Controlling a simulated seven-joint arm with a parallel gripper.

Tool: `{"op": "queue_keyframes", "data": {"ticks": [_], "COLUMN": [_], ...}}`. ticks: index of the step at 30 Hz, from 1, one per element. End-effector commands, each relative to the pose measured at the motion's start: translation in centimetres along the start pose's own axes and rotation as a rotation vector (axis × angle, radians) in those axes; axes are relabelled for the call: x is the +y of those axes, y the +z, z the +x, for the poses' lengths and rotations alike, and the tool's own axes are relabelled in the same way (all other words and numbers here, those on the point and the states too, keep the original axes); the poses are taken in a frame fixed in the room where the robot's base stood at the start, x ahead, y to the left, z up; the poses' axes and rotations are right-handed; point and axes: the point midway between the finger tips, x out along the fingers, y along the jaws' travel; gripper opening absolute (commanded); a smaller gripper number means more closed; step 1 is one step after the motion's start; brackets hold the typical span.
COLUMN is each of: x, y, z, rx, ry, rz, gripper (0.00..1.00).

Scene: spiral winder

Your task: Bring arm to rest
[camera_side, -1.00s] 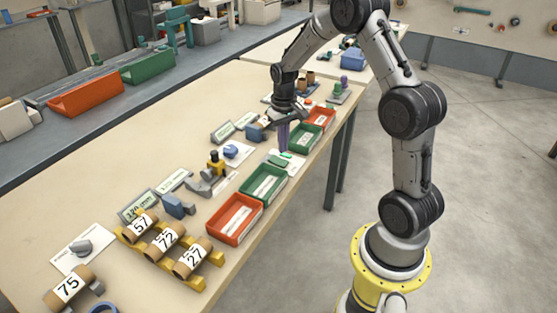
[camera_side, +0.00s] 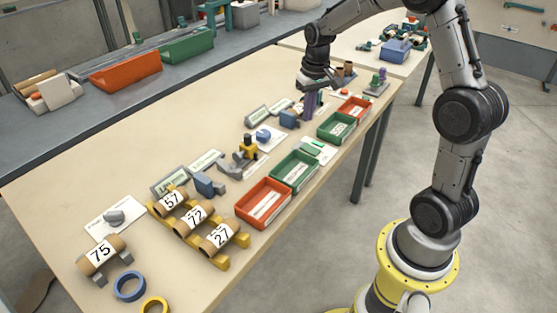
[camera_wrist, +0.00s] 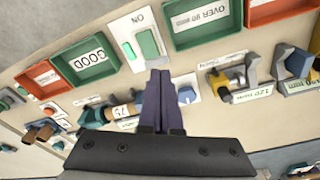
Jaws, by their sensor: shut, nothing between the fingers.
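My gripper (camera_side: 308,116) hangs above the far part of the workbench, beyond the green-button panel (camera_side: 318,148) and left of the far red tray (camera_side: 355,107). Its purple fingers point down and are together with nothing between them. In the wrist view the gripper (camera_wrist: 159,72) shows the same closed fingers, with the "ON" panel (camera_wrist: 128,48) and a blue knob (camera_wrist: 187,95) around the tips. Whether the tips touch anything is not clear, but they appear to be above the table. My arm reaches in from the right.
Green trays (camera_side: 336,127) and a near red tray (camera_side: 264,204) line the right edge. Small fixtures (camera_side: 245,150) stand mid-bench.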

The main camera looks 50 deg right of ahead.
Motion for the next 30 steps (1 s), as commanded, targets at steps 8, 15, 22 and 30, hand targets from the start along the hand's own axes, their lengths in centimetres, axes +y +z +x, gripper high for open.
{"op": "queue_keyframes", "data": {"ticks": [8, 15, 22, 30], "x": [-6.5, -8.0, -6.9, -6.0], "y": [6.7, 16.5, 24.1, 26.3], "z": [-12.0, -16.7, -15.8, -13.3], "rx": [0.233, 0.376, 0.432, 0.378], "ry": [-0.048, -0.106, -0.143, -0.129], "rz": [-0.189, -0.332, -0.42, -0.43], "gripper": [0.0, 0.0, 0.0, 0.0]}}
